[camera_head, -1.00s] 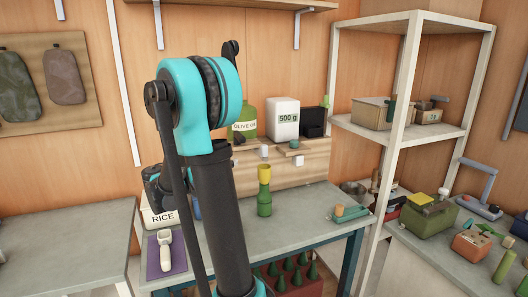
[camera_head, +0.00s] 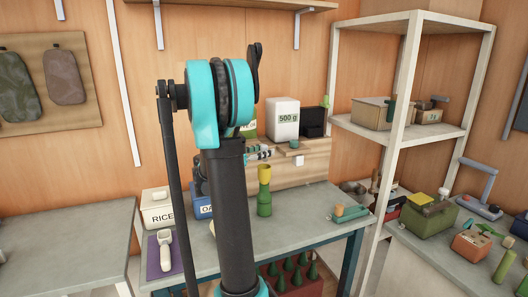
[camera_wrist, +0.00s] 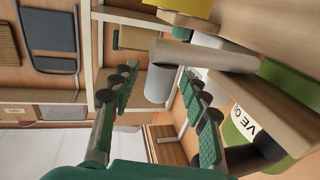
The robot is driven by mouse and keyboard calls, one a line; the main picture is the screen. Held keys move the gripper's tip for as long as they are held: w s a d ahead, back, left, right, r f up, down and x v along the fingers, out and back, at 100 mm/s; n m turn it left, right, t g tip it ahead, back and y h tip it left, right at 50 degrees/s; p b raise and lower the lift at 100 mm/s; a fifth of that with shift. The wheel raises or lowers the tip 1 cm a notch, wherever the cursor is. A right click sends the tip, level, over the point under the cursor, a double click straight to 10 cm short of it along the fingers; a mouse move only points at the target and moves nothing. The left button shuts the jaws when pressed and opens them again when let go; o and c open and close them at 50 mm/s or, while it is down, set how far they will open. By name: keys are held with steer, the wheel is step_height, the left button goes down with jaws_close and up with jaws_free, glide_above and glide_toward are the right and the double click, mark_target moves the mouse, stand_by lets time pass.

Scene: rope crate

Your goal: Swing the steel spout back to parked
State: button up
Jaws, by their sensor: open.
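The steel spout appears to be the pale grey tube (camera_wrist: 200,54) in the wrist view. It runs out beside the wooden board and has a short round end piece (camera_wrist: 158,84). My gripper (camera_wrist: 157,82) is open, with one green-padded finger on each side of that end piece. Gaps show between the fingers and the piece; I cannot tell how deep it sits between them. In the head view my gripper (camera_head: 258,153) shows partly behind my arm, in front of the wooden board (camera_head: 318,168) under the shelf. The spout is not clear there.
An olive oil bottle (camera_wrist: 243,124), a white 500 g canister (camera_head: 283,118) and a dark box (camera_head: 313,122) stand above the board. A green and yellow stack (camera_head: 264,195) stands on the table below. A rice box (camera_head: 157,208) is at left. The table's right front is mostly clear.

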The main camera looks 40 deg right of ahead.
steer(key=shift+d, duration=0.25)
jaws_close()
stand_by(0.3)
